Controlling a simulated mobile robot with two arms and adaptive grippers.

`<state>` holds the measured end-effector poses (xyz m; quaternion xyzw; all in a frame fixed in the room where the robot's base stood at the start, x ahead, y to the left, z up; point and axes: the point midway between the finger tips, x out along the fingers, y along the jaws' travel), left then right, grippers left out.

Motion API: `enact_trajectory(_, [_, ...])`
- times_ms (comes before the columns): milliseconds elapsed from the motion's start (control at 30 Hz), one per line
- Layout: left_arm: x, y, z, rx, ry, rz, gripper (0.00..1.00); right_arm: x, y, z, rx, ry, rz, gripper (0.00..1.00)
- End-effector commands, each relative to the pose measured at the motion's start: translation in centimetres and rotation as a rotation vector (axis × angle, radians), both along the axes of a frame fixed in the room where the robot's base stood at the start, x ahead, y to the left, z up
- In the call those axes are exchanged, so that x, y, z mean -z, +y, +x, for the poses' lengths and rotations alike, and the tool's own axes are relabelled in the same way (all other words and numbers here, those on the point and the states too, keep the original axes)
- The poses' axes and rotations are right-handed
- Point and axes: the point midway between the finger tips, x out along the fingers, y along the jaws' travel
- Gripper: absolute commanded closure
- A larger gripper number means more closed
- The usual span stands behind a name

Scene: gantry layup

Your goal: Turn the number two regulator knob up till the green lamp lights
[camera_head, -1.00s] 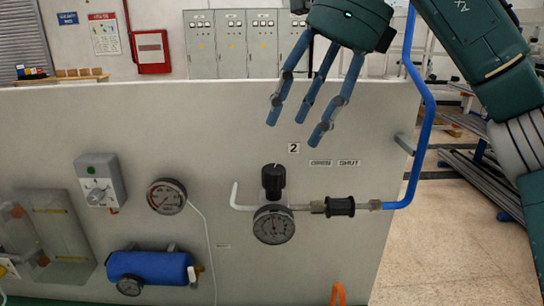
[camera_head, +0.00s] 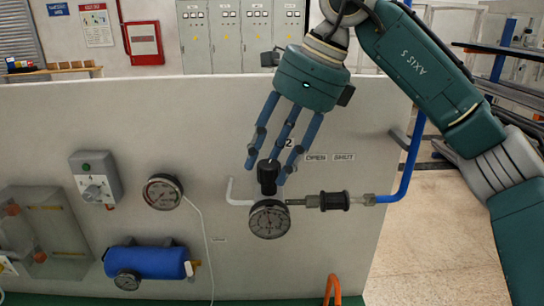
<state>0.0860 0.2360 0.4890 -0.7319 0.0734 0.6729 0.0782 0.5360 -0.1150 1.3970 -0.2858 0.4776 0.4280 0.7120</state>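The number two regulator has a black knob (camera_head: 267,177) on top and a round pressure gauge (camera_head: 269,220) below it, fixed to the grey panel. The "2" label above it is partly covered by a finger. My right gripper (camera_head: 266,172) comes down from above with its three blue fingers spread, the tips around the knob's upper part. The fingers are open; I cannot tell whether any touches the knob. A grey switch box (camera_head: 97,180) at the left has a small green lamp or button (camera_head: 87,167) that looks dark. My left gripper is out of view.
A blue pipe (camera_head: 411,165) and a black inline fitting (camera_head: 335,201) lie right of the regulator. Another gauge (camera_head: 163,192) and a blue tank (camera_head: 147,263) are on the panel's left. An orange loop (camera_head: 332,290) stands at the lower edge.

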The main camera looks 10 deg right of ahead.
Motion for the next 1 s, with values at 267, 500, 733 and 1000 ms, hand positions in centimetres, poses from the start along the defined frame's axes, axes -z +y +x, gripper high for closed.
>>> enact_trajectory(267, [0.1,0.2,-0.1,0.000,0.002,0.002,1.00,-0.1,0.1,0.1,0.009,-0.007,0.004,0.91])
enact_trajectory(500, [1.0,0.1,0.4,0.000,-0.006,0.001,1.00,-0.3,0.2,0.1,0.131,-0.011,0.007,0.91])
enact_trajectory(733, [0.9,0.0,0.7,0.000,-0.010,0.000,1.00,-0.5,0.1,0.2,0.136,-0.013,0.010,0.91])
enact_trajectory(1000, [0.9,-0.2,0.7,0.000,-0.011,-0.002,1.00,-0.3,0.1,0.1,0.134,-0.008,0.006,0.49])
